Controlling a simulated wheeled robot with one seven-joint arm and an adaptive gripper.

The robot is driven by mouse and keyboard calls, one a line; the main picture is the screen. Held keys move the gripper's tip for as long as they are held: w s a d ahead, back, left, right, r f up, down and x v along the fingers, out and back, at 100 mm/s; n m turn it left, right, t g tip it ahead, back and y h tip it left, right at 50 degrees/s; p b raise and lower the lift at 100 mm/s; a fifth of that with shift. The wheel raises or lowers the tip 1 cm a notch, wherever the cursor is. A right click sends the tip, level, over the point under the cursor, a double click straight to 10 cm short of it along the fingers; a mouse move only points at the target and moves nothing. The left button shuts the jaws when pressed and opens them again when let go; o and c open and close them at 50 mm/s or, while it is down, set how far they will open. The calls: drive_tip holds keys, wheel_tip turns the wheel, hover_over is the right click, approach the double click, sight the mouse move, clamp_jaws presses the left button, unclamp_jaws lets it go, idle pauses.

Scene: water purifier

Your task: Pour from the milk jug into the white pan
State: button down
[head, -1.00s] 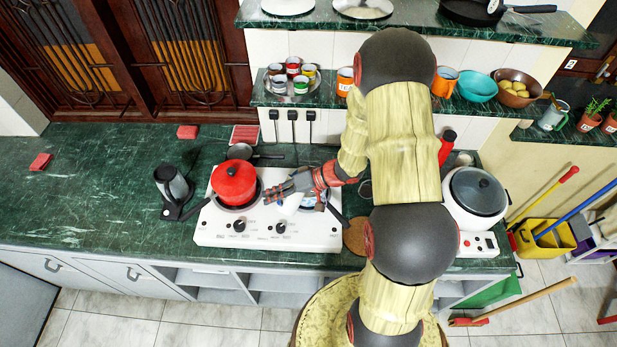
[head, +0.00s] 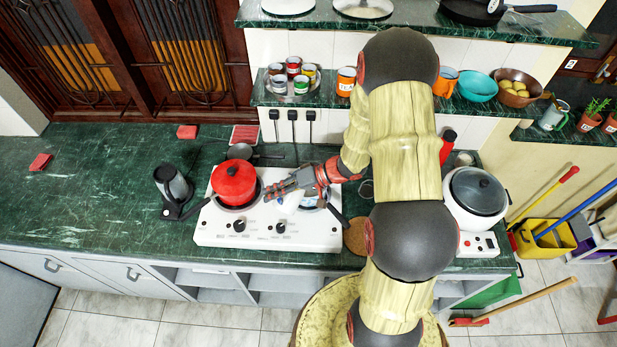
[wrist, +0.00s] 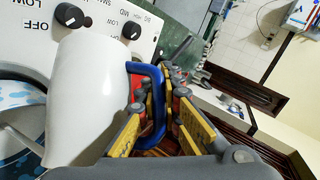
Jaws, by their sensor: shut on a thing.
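The white milk jug (wrist: 95,95) fills the left of the wrist view, and its blue handle (wrist: 158,125) is between the fingers of my gripper (wrist: 160,105). My gripper is shut on that handle. In the head view my gripper (head: 285,187) is over the stove, with a small white part of the jug (head: 291,203) showing below it. The white pan (head: 313,201) is on the stove's right burner, partly hidden by my gripper and arm. In the wrist view the pan (wrist: 14,150) shows white and blue close beside the jug. The jug's opening and contents are hidden.
A red pot (head: 233,184) stands on the left burner of the white stove (head: 265,235), close to my gripper. A dark jug-like appliance (head: 172,183) is farther left. A white cooker (head: 474,195) stands at right. The left counter (head: 90,195) is mostly clear.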

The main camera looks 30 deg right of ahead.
drive_tip(key=shift+w+d+r+m+y+b, duration=0.15)
drive_tip(key=shift+d+r+m+y+b, duration=0.1)
drive_tip(key=shift+r+y+b, duration=0.25)
drive_tip(key=shift+w+d+r+m+y+b, duration=0.1)
drive_tip(key=shift+d+r+m+y+b, duration=0.1)
drive_tip(key=shift+d+r+y+b, duration=0.3)
drive_tip(key=shift+w+d+r+m+y+b, duration=0.1)
drive_tip(key=shift+w+r+m+y+b, duration=0.15)
drive_tip(key=shift+r, duration=0.4)
idle(1.4)
drive_tip(key=shift+d+r, duration=0.1)
drive_tip(key=shift+d, duration=0.05)
idle(0.4)
